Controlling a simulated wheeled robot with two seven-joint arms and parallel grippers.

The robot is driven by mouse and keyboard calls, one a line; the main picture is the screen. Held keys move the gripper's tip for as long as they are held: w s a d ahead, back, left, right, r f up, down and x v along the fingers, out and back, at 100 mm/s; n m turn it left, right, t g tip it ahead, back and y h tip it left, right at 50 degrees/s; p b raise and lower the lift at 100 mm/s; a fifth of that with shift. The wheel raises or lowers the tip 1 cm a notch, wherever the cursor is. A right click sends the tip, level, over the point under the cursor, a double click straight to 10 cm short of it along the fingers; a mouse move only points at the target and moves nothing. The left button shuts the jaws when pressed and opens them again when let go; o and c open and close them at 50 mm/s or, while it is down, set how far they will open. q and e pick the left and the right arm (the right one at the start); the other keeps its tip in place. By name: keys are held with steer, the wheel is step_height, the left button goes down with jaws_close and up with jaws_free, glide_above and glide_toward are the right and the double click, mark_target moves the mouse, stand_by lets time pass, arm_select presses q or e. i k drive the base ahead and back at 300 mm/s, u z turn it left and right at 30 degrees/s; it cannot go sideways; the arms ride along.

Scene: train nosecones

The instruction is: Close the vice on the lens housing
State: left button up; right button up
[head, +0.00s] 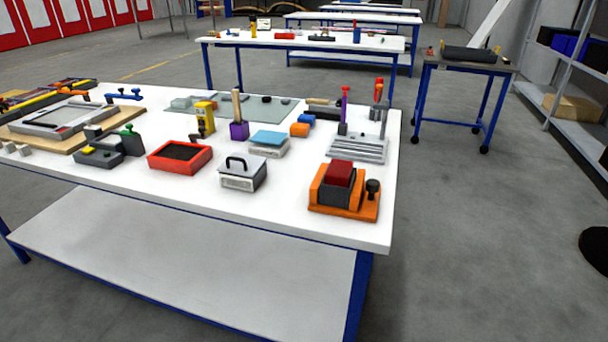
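An orange vice-like fixture (328,196) sits near the right front corner of the white workbench in the head view. A dark grey block (337,193) with a dark red block (340,173) on top stands between its orange sides. I take the red block for the lens housing, but cannot be sure. A black knob (373,186) stands at the fixture's right side. I cannot tell whether the jaws touch the block. Neither of my grippers is in view.
The white workbench (200,215) has a clear front strip. Behind the fixture is a grey slotted plate (357,149) with upright tools. To the left are a grey handled box (242,174), a red tray (180,157) and a purple holder (239,131). A cart (465,66) stands beyond.

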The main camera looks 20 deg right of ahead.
mark_target(372, 185)
steer(key=u, duration=0.7)
steer(key=i, duration=1)
steer(key=z, duration=2.45)
steer(key=i, duration=0.5)
steer(key=z, duration=0.05)
